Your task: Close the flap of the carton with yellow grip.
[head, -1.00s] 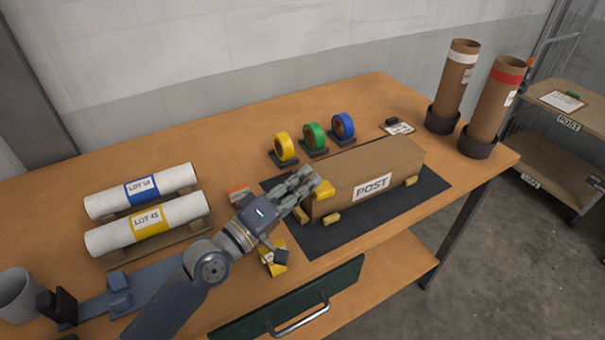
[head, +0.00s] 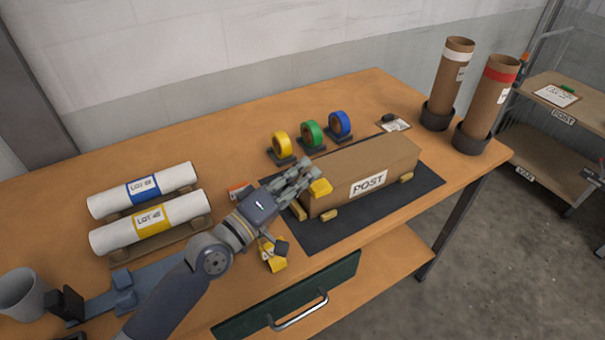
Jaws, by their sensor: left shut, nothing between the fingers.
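The brown carton (head: 352,172) with the POST label lies on a dark mat (head: 318,235) on the workbench. Its yellow grip (head: 320,187) shows at the upper part of its left end. My left gripper (head: 306,176) is at that end, just left of the grip, with its fingers together and nothing held. It is very close to the grip; I cannot tell whether they touch. The gripper hides part of the carton's left end, so the flap's angle is unclear. My right gripper is out of view.
Yellow (head: 282,145), green (head: 312,134) and blue (head: 340,124) tape rolls stand behind the carton. Two white rolls (head: 150,222) lie on the left. Two upright tubes (head: 490,100) stand on the right. Small yellow blocks (head: 329,215) sit around the carton.

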